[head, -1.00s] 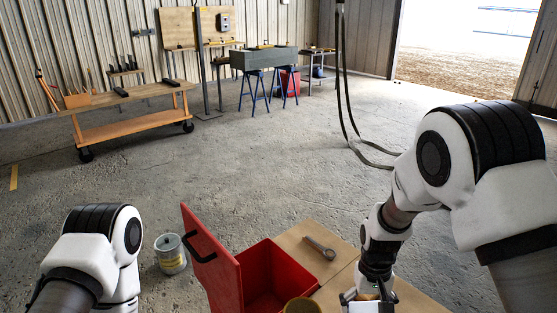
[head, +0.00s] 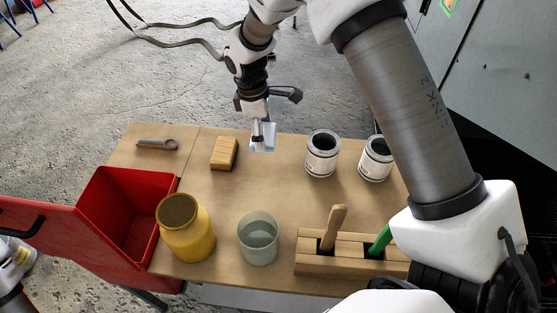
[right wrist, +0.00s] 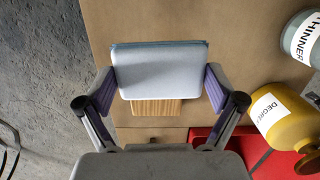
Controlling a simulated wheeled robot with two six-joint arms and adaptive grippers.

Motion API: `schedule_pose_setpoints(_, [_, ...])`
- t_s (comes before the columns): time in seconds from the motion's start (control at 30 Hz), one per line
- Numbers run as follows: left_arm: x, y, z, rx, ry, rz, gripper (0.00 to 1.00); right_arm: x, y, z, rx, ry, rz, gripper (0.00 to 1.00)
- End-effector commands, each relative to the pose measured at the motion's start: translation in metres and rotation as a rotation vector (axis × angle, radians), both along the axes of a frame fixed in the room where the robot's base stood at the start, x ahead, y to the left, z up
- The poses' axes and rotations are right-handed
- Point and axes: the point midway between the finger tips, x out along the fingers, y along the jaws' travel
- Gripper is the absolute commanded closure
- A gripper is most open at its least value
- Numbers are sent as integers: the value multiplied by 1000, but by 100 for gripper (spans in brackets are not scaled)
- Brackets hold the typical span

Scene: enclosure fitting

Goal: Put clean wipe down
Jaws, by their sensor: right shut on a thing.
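The clean wipe is a pale blue-white, flat folded pad (right wrist: 160,70); it also shows in the head view (head: 263,142). My right gripper (right wrist: 160,92) is shut on it, with a purple-padded finger at each side edge. In the head view my right gripper (head: 262,130) points down near the bench's far edge, right of a small wooden block (head: 224,153). In the right wrist view the wipe partly covers a striped wooden block (right wrist: 155,107). Whether the wipe touches the bench is unclear. My left gripper is out of view.
The wooden bench (head: 205,215) carries a spanner (head: 157,144), a yellow jar (head: 188,235), a translucent jar (head: 259,240), two white tins (head: 322,156) and a slotted wooden rack (head: 320,266). An open red box (head: 120,200) stands at left. The bench's middle is clear.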

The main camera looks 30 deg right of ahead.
Motion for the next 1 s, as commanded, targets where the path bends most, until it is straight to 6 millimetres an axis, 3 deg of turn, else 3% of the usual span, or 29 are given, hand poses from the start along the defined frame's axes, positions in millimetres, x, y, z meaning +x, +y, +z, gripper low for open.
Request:
schedule_pose_setpoints(0.13, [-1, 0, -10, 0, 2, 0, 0, 7, -8, -9, -2, 3, -19, 35])
schedule_pose_setpoints(0.3, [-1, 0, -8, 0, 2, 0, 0, 7, -7, -45, 0, 5, -20, 35])
schedule_pose_setpoints(0.6, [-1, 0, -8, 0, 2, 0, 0, 6, -7, -91, -1, 4, -22, 35])
schedule_pose_setpoints(0.97, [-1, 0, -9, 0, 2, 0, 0, 7, -7, -98, -1, 1, -21, 35])
schedule_pose_setpoints(1.0, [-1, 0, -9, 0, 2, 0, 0, 7, -7, -98, -1, 1, -22, 0])
